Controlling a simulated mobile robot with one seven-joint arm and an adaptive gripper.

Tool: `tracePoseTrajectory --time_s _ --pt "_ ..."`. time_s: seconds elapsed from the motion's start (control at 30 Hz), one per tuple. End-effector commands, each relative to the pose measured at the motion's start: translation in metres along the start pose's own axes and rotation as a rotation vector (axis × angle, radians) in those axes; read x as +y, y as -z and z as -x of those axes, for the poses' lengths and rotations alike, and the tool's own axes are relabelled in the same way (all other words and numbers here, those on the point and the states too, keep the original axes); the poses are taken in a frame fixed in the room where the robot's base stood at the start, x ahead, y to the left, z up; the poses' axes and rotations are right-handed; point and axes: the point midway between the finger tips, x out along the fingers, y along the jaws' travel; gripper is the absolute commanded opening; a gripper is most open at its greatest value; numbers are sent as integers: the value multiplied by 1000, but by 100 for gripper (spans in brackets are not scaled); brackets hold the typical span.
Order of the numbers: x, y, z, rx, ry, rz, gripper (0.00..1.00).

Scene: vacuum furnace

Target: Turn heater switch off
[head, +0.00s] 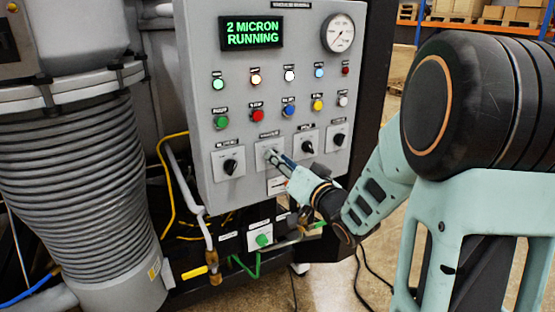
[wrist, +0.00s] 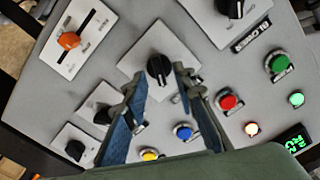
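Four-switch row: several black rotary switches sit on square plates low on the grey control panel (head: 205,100). In the wrist view that switch (wrist: 158,68) shows a black knob lying between the tips of my gripper (wrist: 162,82). The fingers are apart, with a small gap seen on each side of the knob. Contact is not visible.
A display (head: 252,33) reads "2 MICRON RUNNING". A gauge (head: 338,33), lamps and coloured buttons sit above the switches. An orange handle (wrist: 69,40) on a slotted plate is close by in the wrist view. Ribbed bellows (head: 75,170) stand left; hoses and valves run below.

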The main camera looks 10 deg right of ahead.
Motion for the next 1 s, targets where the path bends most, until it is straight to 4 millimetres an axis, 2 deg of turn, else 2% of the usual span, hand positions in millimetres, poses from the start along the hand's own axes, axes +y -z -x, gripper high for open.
tracePoseTrajectory --time_s 0.1,0.37,0.6,1.0 --pt "0 0 -6 1 1 0 25" --pt "0 0 -7 1 0 0 25" --pt "0 0 -7 1 0 0 0" --pt "0 -1 -7 1 0 25 0"
